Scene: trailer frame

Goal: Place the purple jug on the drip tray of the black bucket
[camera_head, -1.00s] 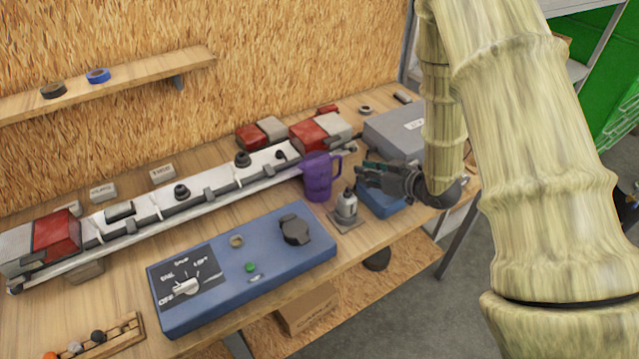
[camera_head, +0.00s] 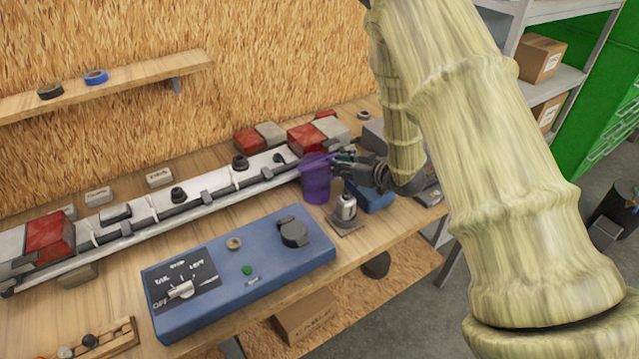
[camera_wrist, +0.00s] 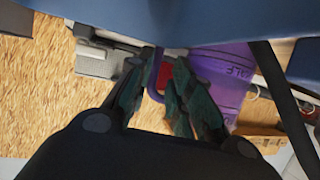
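The purple jug (camera_head: 316,185) stands upright on the wooden bench, in front of the rail; it also shows in the wrist view (camera_wrist: 222,80). My gripper (camera_head: 342,158) is at the jug's right side, by its handle. In the wrist view, the purple handle lies between the dark green fingertips of my gripper (camera_wrist: 160,68). The fingers stand apart, with a gap around the handle; no firm grip shows. A dark bucket-like thing (camera_head: 612,215) stands on the floor at the right edge, partly cut off. I cannot make out its drip tray clearly.
A shelf unit (camera_head: 560,75) with cartons stands at the right. Grey floor lies beyond the bench.

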